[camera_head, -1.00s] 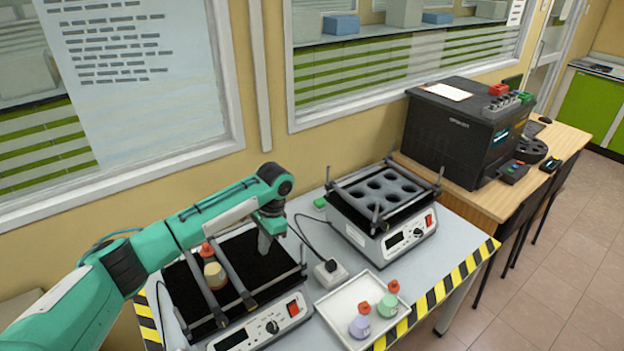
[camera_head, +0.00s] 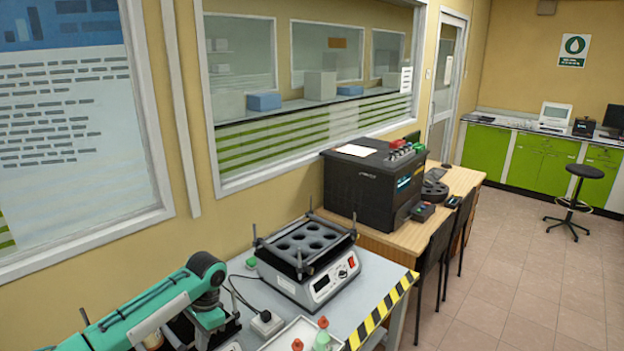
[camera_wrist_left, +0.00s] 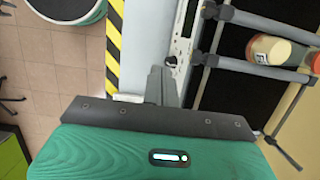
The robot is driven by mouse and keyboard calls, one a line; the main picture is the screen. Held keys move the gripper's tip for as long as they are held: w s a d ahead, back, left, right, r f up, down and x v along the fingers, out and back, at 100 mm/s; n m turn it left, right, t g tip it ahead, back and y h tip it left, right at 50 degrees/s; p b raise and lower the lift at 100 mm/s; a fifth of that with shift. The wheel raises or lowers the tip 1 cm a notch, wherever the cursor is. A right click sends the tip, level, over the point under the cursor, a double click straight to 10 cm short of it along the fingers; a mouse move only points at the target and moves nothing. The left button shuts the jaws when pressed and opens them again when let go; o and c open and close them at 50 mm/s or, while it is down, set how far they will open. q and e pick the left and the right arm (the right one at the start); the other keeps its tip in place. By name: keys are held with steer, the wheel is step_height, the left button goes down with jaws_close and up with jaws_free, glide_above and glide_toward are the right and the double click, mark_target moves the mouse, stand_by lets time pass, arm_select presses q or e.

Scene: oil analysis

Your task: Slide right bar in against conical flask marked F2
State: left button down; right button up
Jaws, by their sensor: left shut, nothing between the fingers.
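An amber conical flask with a pale band (camera_wrist_left: 266,48) and an orange stopper stands on the black shaker platform between two grey bars in the left wrist view; no F2 mark is readable. The lower bar (camera_wrist_left: 240,66), which I take as the right bar, runs close alongside the flask; I cannot tell if they touch. The other bar (camera_wrist_left: 255,22) is on its far side. My left gripper (camera_wrist_left: 160,85) is shut and empty, beside the bars' ends on the control-panel side. In the head view my left gripper (camera_head: 213,338) is at the bottom edge. My right gripper is not in view.
A second shaker (camera_head: 305,262) with a holed rack stands to the right. A white tray (camera_head: 277,342) with orange-stoppered flasks, one green (camera_head: 322,341), sits in front. A white plug block (camera_head: 267,322) lies between. A black analyser (camera_head: 372,185) stands on the wooden desk.

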arm_select(q)
steer(key=s+d+f+t+h, duration=0.1)
steer(key=s+d+f+h, duration=0.1)
steer(key=s+d+f, duration=0.45)
steer(key=s+d+f+t+h, duration=0.2)
steer(key=s+d+f, duration=0.2)
steer(key=s+d, duration=0.6)
steer(key=s+a+r+n+t+y, duration=0.1)
steer(key=s+a+r+n, duration=0.15)
steer(key=s+a, duration=0.55)
steer(key=s+a+r+n+t+y, duration=0.15)
steer(key=s+a+n, duration=0.3)
steer(key=s, duration=0.65)
step_height(320, 180, down, 32)
steer(key=m+g+b, duration=0.1)
steer(key=s+a+f, duration=0.2)
steer(key=s+f, duration=0.8)
steer(key=s+a+f+g+b, duration=0.1)
steer(key=s+a+f, duration=0.1)
steer(key=s+f, duration=0.7)
step_height(320, 180, down, 2)
steer(key=shift+s, duration=0.4)
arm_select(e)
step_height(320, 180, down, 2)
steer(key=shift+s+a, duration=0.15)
arm_select(q)
steer(key=shift+a, duration=0.1)
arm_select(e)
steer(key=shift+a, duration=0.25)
